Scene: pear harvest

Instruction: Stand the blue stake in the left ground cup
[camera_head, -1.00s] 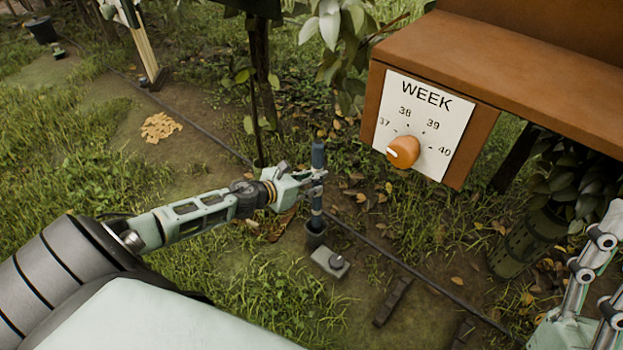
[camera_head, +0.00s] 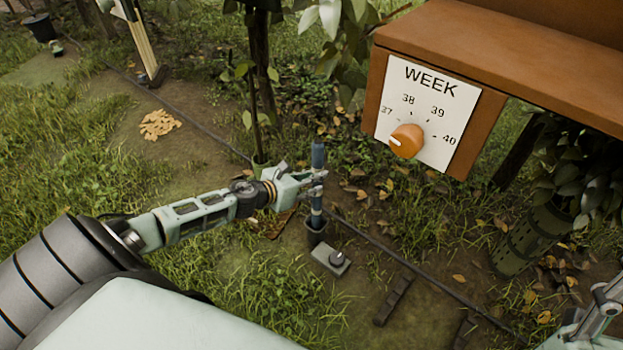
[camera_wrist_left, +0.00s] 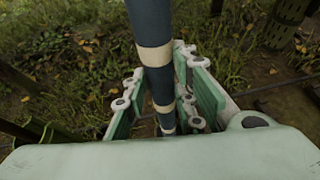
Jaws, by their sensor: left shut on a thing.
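The blue stake (camera_head: 317,155), dark blue with pale bands, stands close to upright. My left gripper (camera_head: 313,184) is shut on it around its middle. In the left wrist view the stake (camera_wrist_left: 159,85) runs down between the finger pads. Its lower end meets the mouth of a dark ground cup (camera_head: 315,234) and appears to be inside it; the depth is hidden. My right gripper (camera_head: 600,312) shows only in part at the lower right edge.
A grey box with a knob (camera_head: 330,260) sits right beside the dark cup. A brown cabinet with an orange WEEK dial (camera_head: 407,141) overhangs on the right. A dark hose (camera_head: 390,255) crosses the ground behind the cup. Leafy plants stand behind.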

